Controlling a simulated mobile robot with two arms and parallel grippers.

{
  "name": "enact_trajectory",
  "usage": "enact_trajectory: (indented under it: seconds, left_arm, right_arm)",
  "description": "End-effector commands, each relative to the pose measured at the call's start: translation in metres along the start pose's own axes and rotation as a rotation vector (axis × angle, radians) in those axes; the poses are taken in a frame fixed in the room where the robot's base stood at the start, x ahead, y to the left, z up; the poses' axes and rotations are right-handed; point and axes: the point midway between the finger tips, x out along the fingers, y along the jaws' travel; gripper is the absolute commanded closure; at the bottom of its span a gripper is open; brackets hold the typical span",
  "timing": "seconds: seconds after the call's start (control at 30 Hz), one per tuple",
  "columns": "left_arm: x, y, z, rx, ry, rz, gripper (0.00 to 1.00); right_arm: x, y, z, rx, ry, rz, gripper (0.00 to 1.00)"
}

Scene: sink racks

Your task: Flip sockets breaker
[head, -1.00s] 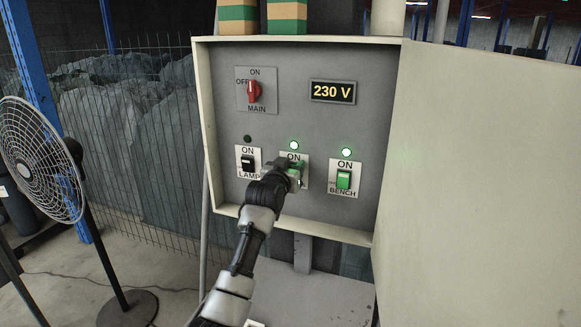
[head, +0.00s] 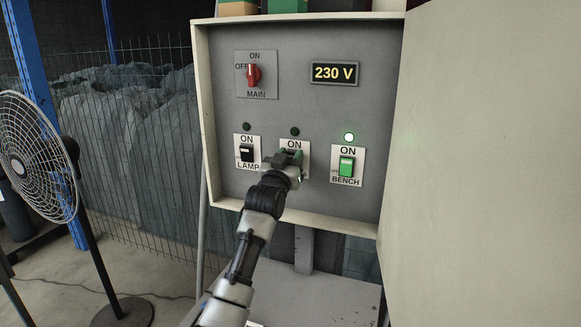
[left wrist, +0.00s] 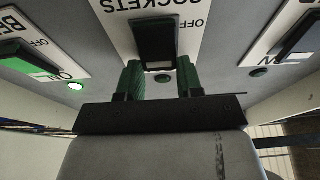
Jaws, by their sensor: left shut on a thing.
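The sockets breaker (left wrist: 155,42) shows in the left wrist view as a black rocker on a white plate, upside down, marked SOCKETS and OFF. In the head view its plate (head: 292,145) is the middle one of the lower row, mostly hidden by my gripper. The round lamp above it (head: 294,131) is dark. My left gripper (head: 286,161) is at the breaker, its two fingers (left wrist: 160,82) astride the rocker and shut on it. My right gripper is not in view.
The lamp breaker (head: 247,153) on the left is black with a dark light. The bench breaker (head: 347,166) on the right is green and lit. A red main switch (head: 253,75) and a 230 V display (head: 334,73) sit above. The open cabinet door (head: 480,150) blocks the right.

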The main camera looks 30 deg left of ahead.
Motion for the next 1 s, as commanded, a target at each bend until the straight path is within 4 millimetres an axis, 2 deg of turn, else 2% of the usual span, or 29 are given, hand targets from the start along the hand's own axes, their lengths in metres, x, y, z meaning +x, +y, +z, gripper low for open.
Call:
enact_trajectory:
  seconds: [0.27,0.3,0.47,0.77,0.87,1.0]
  left_arm:
    - [0.0,0.0,0.0,0.0,0.001,0.0,0.88]
    - [0.0,0.0,0.0,0.0,0.001,0.0,0.61]
    - [0.0,0.0,0.0,0.0,0.001,0.0,0.38]
    - [-0.002,0.0,0.001,0.0,0.0,0.0,0.38]
    - [-0.01,0.0,0.003,0.0,0.0,0.001,0.38]
    - [-0.031,0.0,0.004,0.001,0.002,0.001,0.38]
  right_arm:
    - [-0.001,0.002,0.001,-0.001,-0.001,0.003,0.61]
    - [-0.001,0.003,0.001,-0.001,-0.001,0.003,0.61]
    - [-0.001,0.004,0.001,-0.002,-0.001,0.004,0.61]
    - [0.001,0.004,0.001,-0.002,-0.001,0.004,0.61]
    - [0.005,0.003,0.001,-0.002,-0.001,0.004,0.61]
    - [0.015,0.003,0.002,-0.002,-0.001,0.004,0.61]
